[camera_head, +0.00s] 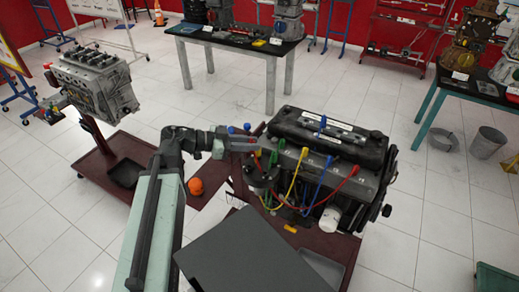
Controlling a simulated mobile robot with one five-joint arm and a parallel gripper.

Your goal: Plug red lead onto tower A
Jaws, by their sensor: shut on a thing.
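My gripper (250,142) is at the left end of the black engine (330,138), just above the dark round distributor cap (264,181). It appears shut on a small red end (258,153), which looks like the red lead's boot. The red lead (350,177) has its other boot at the engine's right side, and its cable runs down left toward the cap. Yellow (304,154), blue (327,161) and green (281,144) boots stand along the engine. Tower letters are too small to read, so I cannot tell which is tower A or whether the held end touches a tower.
The engine stands on a dark red stand (330,242). A grey flat panel (262,255) lies in front. An orange round object (196,187) is left of the cap. Another engine (95,83) stands at left, and a bench (235,40) is behind. White floor is open between them.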

